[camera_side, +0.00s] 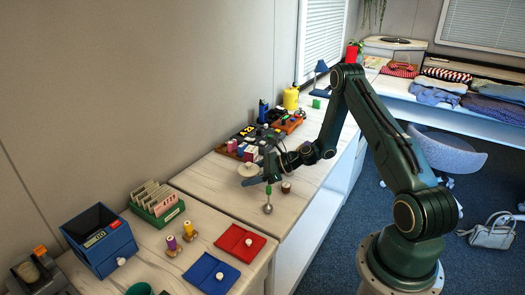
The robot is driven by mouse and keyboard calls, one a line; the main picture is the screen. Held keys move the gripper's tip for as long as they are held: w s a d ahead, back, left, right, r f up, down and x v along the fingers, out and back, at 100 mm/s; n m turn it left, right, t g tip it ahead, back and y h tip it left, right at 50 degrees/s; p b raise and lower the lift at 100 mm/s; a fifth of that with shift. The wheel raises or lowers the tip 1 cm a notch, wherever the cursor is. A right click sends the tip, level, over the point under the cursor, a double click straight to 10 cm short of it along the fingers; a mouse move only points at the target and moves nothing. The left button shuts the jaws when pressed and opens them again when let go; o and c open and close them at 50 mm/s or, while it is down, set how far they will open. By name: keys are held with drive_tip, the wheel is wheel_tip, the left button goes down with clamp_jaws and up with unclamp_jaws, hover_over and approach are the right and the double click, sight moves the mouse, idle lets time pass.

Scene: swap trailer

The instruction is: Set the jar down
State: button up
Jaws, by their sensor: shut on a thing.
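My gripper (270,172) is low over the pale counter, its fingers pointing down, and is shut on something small. A small brown jar with a pale top (286,187) shows just right of the fingers. The arm and fingers partly cover this spot, so the grip on the jar and any gap below it are unclear. A thin-stemmed thing with a rounded silver end (268,208) shows just below the fingers.
A pale round disc (247,170) is close left of my gripper. A red pouch (240,243), a blue pouch (212,273) and thread spools (188,231) lie nearer the camera. A blue box (100,240) stands at left.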

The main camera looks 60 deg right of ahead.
drive_tip(key=shift+f, duration=1.85)
drive_tip(key=shift+f, duration=0.1)
drive_tip(key=o, duration=1.6)
drive_tip(key=shift+c, duration=0.2)
drive_tip(key=v, duration=1.2)
